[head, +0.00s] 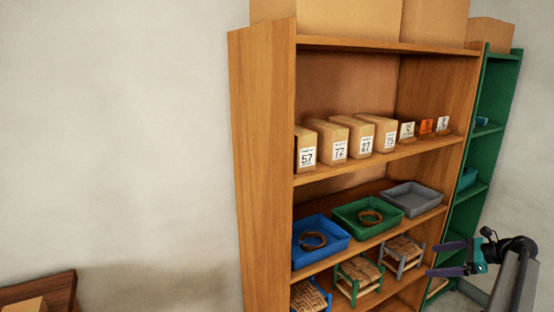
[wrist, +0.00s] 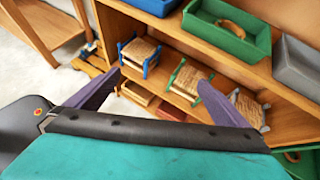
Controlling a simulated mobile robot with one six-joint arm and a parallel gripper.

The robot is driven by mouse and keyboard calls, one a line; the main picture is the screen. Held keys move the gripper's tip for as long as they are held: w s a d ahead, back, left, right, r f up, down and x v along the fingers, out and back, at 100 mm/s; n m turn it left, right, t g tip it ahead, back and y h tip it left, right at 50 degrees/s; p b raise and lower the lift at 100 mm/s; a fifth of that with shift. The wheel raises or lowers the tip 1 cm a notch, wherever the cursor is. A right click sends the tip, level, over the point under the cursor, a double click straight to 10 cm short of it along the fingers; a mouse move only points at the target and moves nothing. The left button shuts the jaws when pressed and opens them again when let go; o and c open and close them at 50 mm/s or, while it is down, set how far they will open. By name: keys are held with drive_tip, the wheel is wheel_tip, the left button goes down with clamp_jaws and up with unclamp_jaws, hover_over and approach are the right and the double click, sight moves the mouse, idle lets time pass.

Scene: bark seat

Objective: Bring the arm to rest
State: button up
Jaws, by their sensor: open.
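My gripper (head: 450,258) is at the lower right of the head view, in front of the wooden shelf (head: 262,150). Its two purple fingers are spread apart with nothing between them. In the wrist view my gripper (wrist: 146,97) points towards small woven stools on a lower shelf. The stools have a blue frame (wrist: 138,57), a green frame (wrist: 188,80) and a grey frame (wrist: 248,108). In the head view the grey-framed stool (head: 402,255) is just left of the fingers; I cannot tell whether they touch.
Above the stools stand a blue tray (head: 320,240) and a green tray (head: 367,215), each with a brown ring, and an empty grey tray (head: 412,198). Numbered boxes (head: 330,142) line the shelf above. A green shelf (head: 490,140) stands at right.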

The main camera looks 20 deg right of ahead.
drive_tip(key=w+a+f+n+g, duration=0.2)
drive_tip(key=a+f+n, duration=0.1)
drive_tip(key=a+f, duration=0.65)
drive_tip(key=w+a+f+n+g, duration=0.2)
drive_tip(key=w+a+f, duration=0.1)
drive_tip(key=a+f, duration=0.65)
drive_tip(key=s+a+f+n+g, duration=0.25)
drive_tip(key=a+f, duration=0.35)
drive_tip(key=a, duration=0.3)
drive_tip(key=s+a+f+n+g, duration=0.2)
drive_tip(key=a+f+n, duration=0.2)
drive_tip(key=a+f, duration=0.4)
drive_tip(key=s+a+f+n+g+h, duration=0.1)
drive_tip(key=s+a+f+n+g, duration=0.2)
drive_tip(key=s+a, duration=0.35)
drive_tip(key=s+a+f+n+g+h, duration=0.1)
drive_tip(key=s+a+f+n, duration=0.35)
drive_tip(key=a, duration=0.35)
drive_tip(key=s+a+f+n+h, duration=0.1)
drive_tip(key=s+a+f+n, duration=0.1)
drive_tip(key=s, duration=0.3)
drive_tip(key=s+a+f+n+g+h, duration=0.1)
drive_tip(key=s+a+f+n+h, duration=0.1)
drive_tip(key=s+n, duration=0.2)
drive_tip(key=s+a+f+n+g+h+b, duration=0.1)
drive_tip(key=s+a+f+n+h, duration=0.1)
drive_tip(key=s, duration=0.6)
drive_tip(key=shift+f+n, duration=0.25)
drive_tip(key=shift+n, duration=0.35)
